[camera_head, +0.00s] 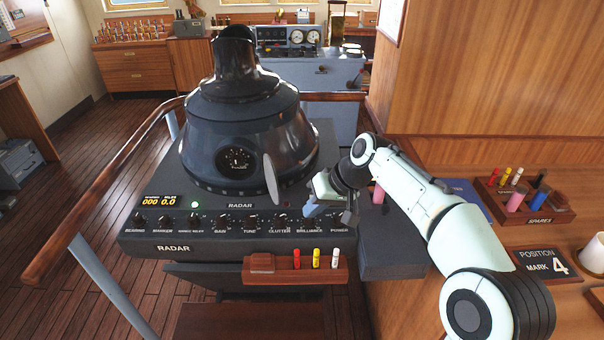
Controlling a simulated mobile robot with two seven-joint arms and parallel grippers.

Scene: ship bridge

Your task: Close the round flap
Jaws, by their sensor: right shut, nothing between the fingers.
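The round flap (271,178) is a thin pale disc on the front of the dark radar housing (215,118). It stands open, swung out to the right and seen nearly edge-on. The round dial (237,159) to its left is uncovered. My right gripper (312,212) is shut and empty, to the right of the flap and a little lower, above the right part of the radar panel. A gap shows between the gripper and the flap. My left gripper is not in view.
The radar panel (166,231) has a row of knobs along its front. A small wooden rack (262,264) with red, yellow and white pegs sits below it. A wooden rail (92,205) runs along the left. A spares tray (553,211) and white mug (592,254) stand at right.

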